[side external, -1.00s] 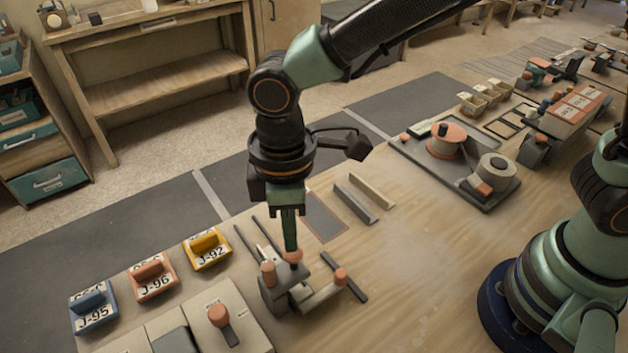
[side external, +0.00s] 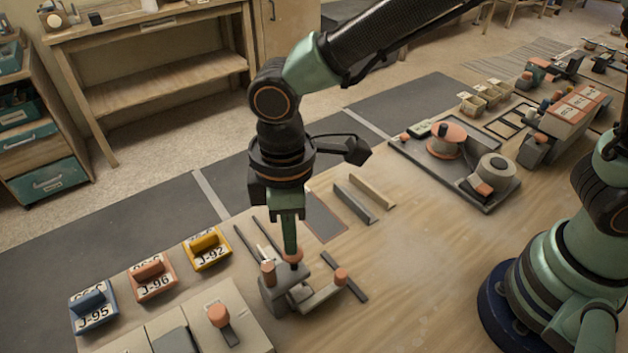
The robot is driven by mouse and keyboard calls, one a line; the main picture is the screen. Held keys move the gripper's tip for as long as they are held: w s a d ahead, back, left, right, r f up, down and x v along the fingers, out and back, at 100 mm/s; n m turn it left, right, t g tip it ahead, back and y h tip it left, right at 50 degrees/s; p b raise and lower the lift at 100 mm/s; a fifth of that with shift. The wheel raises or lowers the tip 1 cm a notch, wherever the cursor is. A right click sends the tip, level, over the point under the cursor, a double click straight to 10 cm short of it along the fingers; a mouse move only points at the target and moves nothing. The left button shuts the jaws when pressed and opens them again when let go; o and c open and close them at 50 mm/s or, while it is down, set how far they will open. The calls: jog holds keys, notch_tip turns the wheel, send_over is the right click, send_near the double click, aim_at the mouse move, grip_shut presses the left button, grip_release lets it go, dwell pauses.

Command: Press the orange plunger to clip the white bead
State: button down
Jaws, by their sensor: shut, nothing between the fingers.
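My gripper (side external: 291,250) points straight down with its fingers together. Its tip meets the orange plunger (side external: 293,258) on top of a grey clipping tool (side external: 275,294); the view does not show how far the plunger is pressed. The tool also has an orange knob at its left and an orange-tipped arm at its right front. A thin pale strip (side external: 264,251), possibly the white bead, lies behind the tool between dark rails. Its end at the tool is hidden.
Blue (side external: 93,308), orange (side external: 153,278) and yellow (side external: 207,249) labelled holders stand at left. Two loose bars (side external: 355,203) lie behind. A tray with reels (side external: 472,192) stands right; the wood between is clear.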

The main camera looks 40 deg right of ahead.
jog(key=shift+f, duration=1.7)
jog(key=shift+r, duration=2.05)
jog(key=shift+r, duration=3)
